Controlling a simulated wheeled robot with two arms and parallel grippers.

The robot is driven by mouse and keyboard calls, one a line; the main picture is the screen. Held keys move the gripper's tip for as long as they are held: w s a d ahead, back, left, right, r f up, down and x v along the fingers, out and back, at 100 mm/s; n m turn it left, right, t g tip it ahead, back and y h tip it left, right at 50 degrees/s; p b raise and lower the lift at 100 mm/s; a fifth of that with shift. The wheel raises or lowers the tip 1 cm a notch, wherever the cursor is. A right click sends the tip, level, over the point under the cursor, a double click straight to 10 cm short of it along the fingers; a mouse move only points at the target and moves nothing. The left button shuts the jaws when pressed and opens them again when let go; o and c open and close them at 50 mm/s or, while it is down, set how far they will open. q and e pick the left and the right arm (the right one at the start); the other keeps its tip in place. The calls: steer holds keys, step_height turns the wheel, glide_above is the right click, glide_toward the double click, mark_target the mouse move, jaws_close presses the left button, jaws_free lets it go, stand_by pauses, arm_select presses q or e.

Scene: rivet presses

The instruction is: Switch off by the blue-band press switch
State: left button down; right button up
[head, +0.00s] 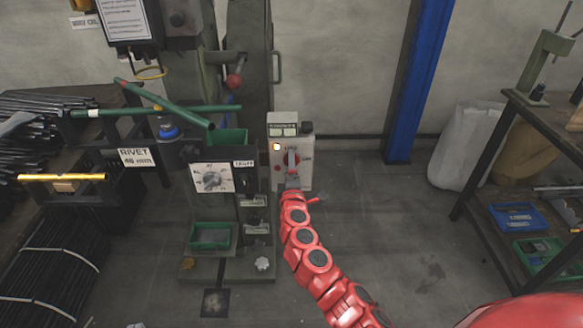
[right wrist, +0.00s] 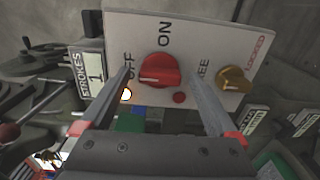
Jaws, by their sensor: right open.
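The switch box (head: 307,172) is a pale upright panel beside the press in the head view. In the right wrist view its panel (right wrist: 205,40) fills the top, with ON and OFF lettering. Its red rotary knob (right wrist: 160,70) has a pale line on its left part; I cannot tell its exact setting. A lamp (right wrist: 126,94) on the panel glows, also in the head view (head: 277,146). My right gripper (right wrist: 160,76) is open, one finger on each side of the red knob; contact cannot be told. In the head view my right gripper (head: 292,173) is at the box front. My left gripper is out of view.
A brass knob (right wrist: 233,80) marked FREE and LOCKED sits right of the red knob.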

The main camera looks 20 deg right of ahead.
steer(key=v, duration=1.7)
steer(key=shift+p, duration=0.35)
